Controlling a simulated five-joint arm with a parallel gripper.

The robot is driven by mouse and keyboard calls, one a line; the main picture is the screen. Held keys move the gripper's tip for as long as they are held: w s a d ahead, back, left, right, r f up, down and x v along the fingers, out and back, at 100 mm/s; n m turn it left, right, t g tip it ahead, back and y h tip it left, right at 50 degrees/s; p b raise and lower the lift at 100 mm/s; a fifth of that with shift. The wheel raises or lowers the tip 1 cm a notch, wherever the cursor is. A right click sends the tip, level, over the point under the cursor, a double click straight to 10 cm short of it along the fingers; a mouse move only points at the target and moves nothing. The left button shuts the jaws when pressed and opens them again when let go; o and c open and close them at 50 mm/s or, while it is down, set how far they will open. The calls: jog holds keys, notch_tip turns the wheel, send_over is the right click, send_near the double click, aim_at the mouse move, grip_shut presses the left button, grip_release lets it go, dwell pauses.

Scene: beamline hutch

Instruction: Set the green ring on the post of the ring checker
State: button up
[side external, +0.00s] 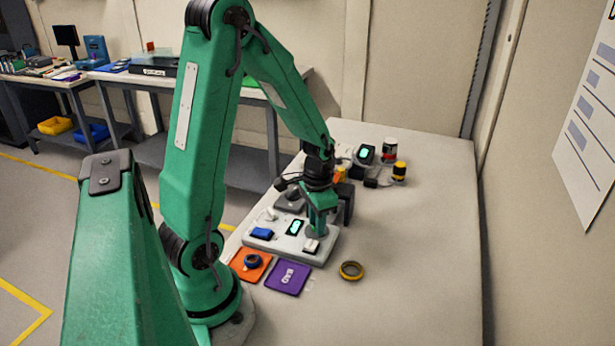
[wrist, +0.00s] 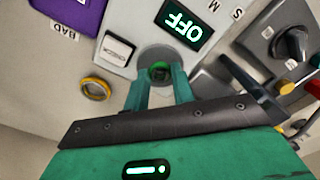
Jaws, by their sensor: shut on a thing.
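My gripper (side external: 317,229) points down over the right end of the pale ring checker (side external: 303,257). In the wrist view, my gripper (wrist: 160,90) is shut on the green ring (wrist: 160,73), which shows only in part between the fingertips. The ring is at the checker's round grey post area (wrist: 157,53). I cannot tell whether it is around the post or just above it. In the side view the fingers hide the ring. The checker's display (wrist: 183,22) reads OFF, and a white CHECK button (wrist: 115,50) is beside it.
Small devices (side external: 366,154) stand behind. The table's right side is clear.

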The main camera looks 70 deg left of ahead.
jog(key=o, duration=1)
jog(key=shift+r, duration=0.15)
jog(key=shift+r, duration=3.8)
jog(key=s+d+r+t, duration=0.2)
jog(key=d+r, duration=0.2)
jog(key=s+d+r+t, duration=0.1)
jog(key=s+d+r, duration=0.1)
jog(key=d+r, duration=0.2)
jog(key=s+d+r+t, duration=0.2)
jog(key=d+r, duration=0.2)
jog(key=r, duration=0.1)
jog(key=shift+s+d+t, duration=0.3)
jog(key=shift+d, duration=0.05)
